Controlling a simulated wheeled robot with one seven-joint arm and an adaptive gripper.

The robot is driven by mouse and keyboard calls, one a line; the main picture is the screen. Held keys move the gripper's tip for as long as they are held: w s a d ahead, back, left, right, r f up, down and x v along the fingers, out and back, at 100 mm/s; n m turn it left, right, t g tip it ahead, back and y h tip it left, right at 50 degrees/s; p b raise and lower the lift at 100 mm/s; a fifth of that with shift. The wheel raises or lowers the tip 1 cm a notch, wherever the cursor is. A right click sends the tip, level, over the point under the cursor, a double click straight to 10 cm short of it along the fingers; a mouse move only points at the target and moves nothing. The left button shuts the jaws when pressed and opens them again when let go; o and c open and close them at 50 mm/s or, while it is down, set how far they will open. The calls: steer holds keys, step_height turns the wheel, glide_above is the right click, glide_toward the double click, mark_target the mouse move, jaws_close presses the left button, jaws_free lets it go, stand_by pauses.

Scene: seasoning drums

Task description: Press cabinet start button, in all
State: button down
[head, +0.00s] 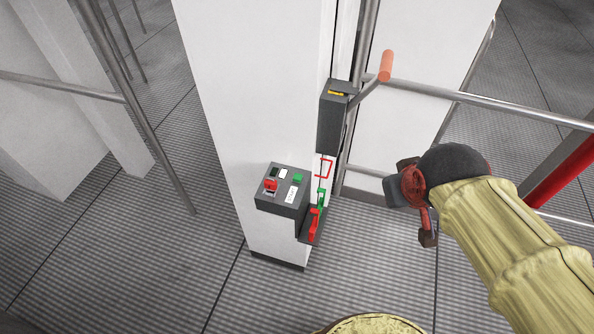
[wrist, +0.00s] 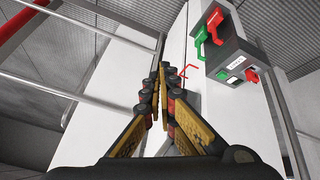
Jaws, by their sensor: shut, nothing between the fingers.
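The dark control box (head: 281,190) is mounted low on a white column in the head view. Its top panel has a green button (head: 298,178), a red knob (head: 270,185) and a white label (head: 292,194). In the wrist view the box (wrist: 238,55) is at the upper right, with the green button (wrist: 222,75) on its near face. My gripper (head: 412,190) is to the right of the box in the head view, apart from it. In the wrist view my gripper (wrist: 160,75) is shut and empty, its fingers together left of the box.
A red handle (head: 314,224) and a green one (head: 321,197) hang at the box's right side. Above stands a dark lever housing (head: 333,122) with an orange-tipped lever (head: 386,66). Metal rails (head: 480,100) run behind my arm. Open floor (head: 220,270) lies in front.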

steer(key=w+d+n+p, duration=0.1)
steer(key=w+n+p, duration=0.4)
steer(key=w, duration=0.7)
steer(key=n+y+p, duration=0.8)
steer(key=n+p, duration=0.4)
steer(key=n, duration=0.1)
glide_above(296, 178)
step_height(296, 178, down, 8)
steer(key=shift+s, duration=0.1)
steer(key=shift+f+b, duration=0.1)
steer(key=shift+b, duration=0.3)
step_height(296, 178, down, 8)
steer(key=b, duration=0.7)
steer(key=shift+f+b, duration=0.25)
steer(key=shift+b, duration=0.25)
